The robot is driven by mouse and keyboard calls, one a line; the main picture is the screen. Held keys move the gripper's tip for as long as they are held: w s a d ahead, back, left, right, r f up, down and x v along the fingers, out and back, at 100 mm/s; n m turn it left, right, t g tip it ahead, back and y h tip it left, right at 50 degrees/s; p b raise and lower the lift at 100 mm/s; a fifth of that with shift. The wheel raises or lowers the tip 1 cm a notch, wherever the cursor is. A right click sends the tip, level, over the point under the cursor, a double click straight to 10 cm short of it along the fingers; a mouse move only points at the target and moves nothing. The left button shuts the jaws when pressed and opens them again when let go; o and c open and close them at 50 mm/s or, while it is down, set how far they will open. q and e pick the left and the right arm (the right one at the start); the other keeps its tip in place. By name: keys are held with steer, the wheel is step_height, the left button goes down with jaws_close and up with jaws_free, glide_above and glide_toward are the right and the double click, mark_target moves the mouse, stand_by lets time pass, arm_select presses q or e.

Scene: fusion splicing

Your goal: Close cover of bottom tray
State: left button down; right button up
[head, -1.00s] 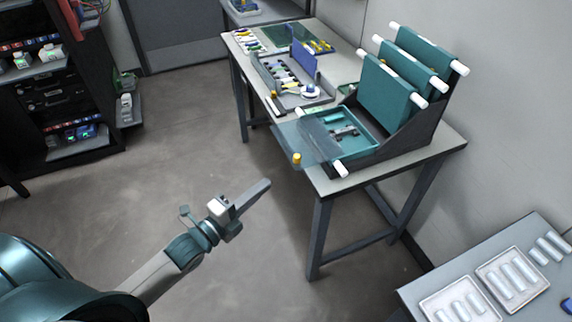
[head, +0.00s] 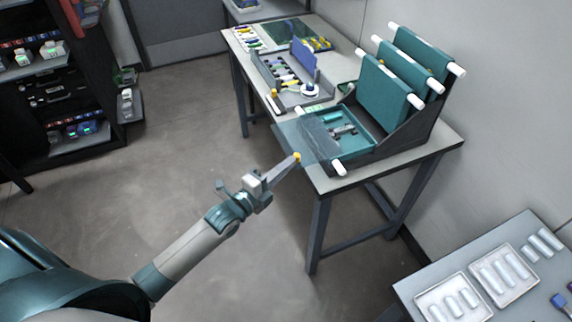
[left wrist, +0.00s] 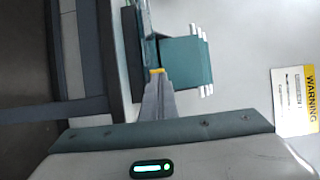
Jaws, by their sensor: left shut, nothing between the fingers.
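The bottom tray (head: 359,124) lies flat and teal at the front of the dark splice rack on the table. Its clear cover (head: 300,138) is swung open and hangs out past the table's left edge. A yellow knob (head: 297,158) sits at the cover's outer corner. My left gripper (head: 295,162) is shut and empty, its tips at the yellow knob; whether they touch I cannot tell. In the left wrist view the shut fingertips (left wrist: 157,80) are just below the yellow knob (left wrist: 157,71). My right gripper is out of view.
Several teal trays with white rods (head: 390,85) stand tilted up behind the bottom tray. A grey tool tray (head: 305,100) is farther back on the table. A side table (head: 415,288) with white tubes is at lower right. The floor left of the table is clear.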

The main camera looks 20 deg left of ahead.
mark_target(323, 158)
arm_select(q)
steer(key=w+d+b, duration=0.1)
steer(key=w+d, duration=0.7)
steer(key=shift+w+d+b, duration=0.1)
steer(key=shift+w+b, duration=0.05)
steer(key=shift+b, duration=0.15)
steer(key=shift+r, duration=0.15)
